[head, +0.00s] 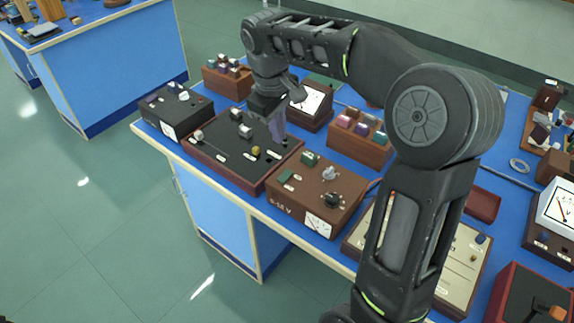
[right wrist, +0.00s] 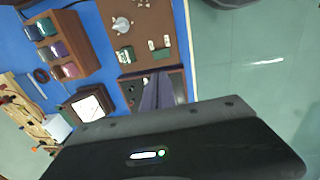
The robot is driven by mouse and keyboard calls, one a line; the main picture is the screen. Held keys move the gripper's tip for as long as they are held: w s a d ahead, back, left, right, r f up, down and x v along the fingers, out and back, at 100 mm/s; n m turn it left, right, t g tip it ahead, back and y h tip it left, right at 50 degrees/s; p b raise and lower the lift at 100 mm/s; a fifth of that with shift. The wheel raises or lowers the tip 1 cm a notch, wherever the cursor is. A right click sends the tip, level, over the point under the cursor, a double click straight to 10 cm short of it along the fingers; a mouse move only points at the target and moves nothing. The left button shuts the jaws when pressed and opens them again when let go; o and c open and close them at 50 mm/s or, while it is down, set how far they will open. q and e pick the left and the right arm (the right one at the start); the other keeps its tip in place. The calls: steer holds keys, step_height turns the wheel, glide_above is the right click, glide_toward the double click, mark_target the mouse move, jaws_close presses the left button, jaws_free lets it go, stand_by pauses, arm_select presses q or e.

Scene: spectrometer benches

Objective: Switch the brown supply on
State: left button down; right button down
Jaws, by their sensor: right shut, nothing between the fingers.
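The brown supply (head: 292,207) is a box on the blue bench, marked 0-12 V. Its top carries a silver knob (head: 329,173), a black knob (head: 333,199), a meter (head: 319,225) and two small green parts, one (head: 286,176) and another (head: 310,158); I cannot tell the switch's position. The supply also shows in the right wrist view (right wrist: 150,20). My right gripper (head: 279,136) is shut and empty, pointing down over the neighbouring dark panel, left of and behind the supply. Its fingers show in the right wrist view (right wrist: 163,90). My left gripper is out of view.
The dark panel (head: 222,150) with a wooden rim stands beside the supply. A black box (head: 172,112) with a meter stands further left. A wooden block with coloured pieces (head: 355,146) stands behind the supply. A cream panel (head: 459,270) lies to its right.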

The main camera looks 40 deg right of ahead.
mark_target(288, 172)
steer(key=shift+s+d+r, duration=0.2)
steer(key=shift+d+r, duration=0.15)
steer(key=shift+r, duration=0.2)
steer(key=shift+f, duration=0.1)
steer(key=f, duration=0.4)
steer(key=d+f+p, duration=0.1)
steer(key=f, duration=0.4)
steer(key=f+p, duration=0.1)
steer(key=f, duration=0.3)
steer(key=shift+w+d+f, duration=0.3)
steer(key=shift+d+f, duration=0.1)
